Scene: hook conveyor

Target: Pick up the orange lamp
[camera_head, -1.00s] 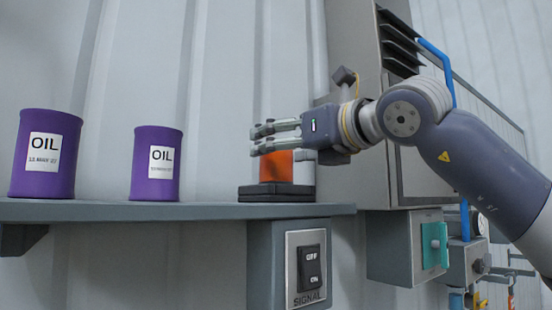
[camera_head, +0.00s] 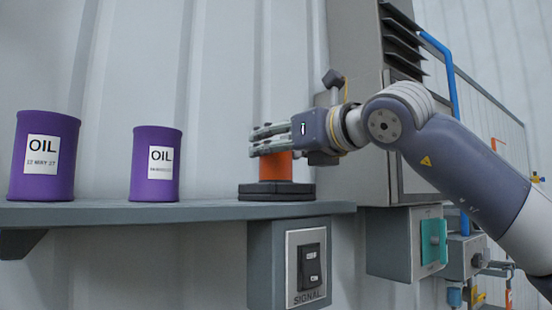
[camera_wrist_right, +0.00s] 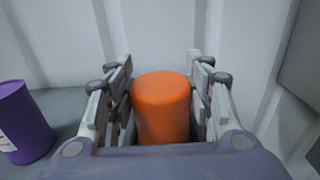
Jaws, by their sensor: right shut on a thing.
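The orange lamp (camera_head: 276,167) stands upright on a dark square base (camera_head: 276,191) near the right end of the grey shelf. My right gripper (camera_head: 270,139) reaches in from the right at the lamp's upper part, and its fingers hide the lamp's top in the head view. In the right wrist view the lamp (camera_wrist_right: 161,106) stands between the two fingers of my right gripper (camera_wrist_right: 160,95), which is shut on it. My left gripper is not in view.
Two purple oil cans (camera_head: 45,157) (camera_head: 155,164) stand on the shelf (camera_head: 110,213) to the left. A signal switch box (camera_head: 289,264) hangs below the shelf's right end. A grey cabinet (camera_head: 360,60) stands behind my right arm.

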